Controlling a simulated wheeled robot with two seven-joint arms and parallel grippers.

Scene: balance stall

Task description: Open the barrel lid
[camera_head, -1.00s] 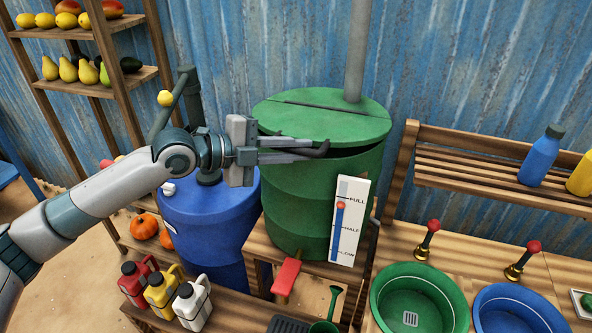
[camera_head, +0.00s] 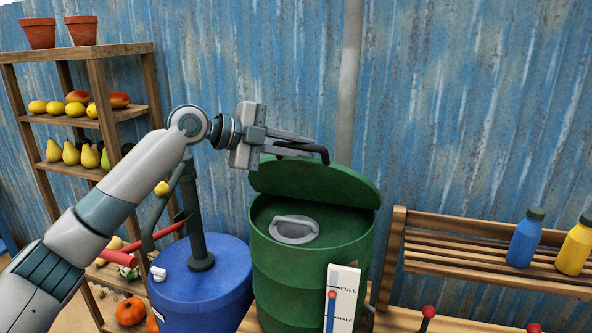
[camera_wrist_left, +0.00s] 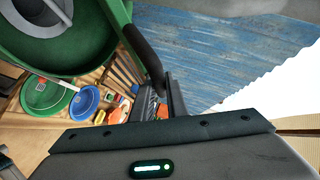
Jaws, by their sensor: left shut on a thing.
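The green barrel (camera_head: 275,275) stands right of the blue barrel in the head view. Its green lid (camera_head: 345,188) is hinged up, tilted back with the front edge raised, and the barrel's mouth shows. A grey ring-shaped cap (camera_head: 294,229) sits inside the top. My left gripper (camera_head: 310,147) is shut on the dark lid handle (camera_head: 318,150) at the raised edge of the lid. The handle also shows in the left wrist view (camera_wrist_left: 143,52), with the barrel at upper left. My right gripper is not in view.
The blue barrel (camera_head: 200,285) with a hand pump (camera_head: 195,220) stands close under my left arm. A fruit shelf (camera_head: 85,125) is at left. A slatted rack (camera_head: 490,262) with blue and yellow bottles is at right. The corrugated wall is behind the lid.

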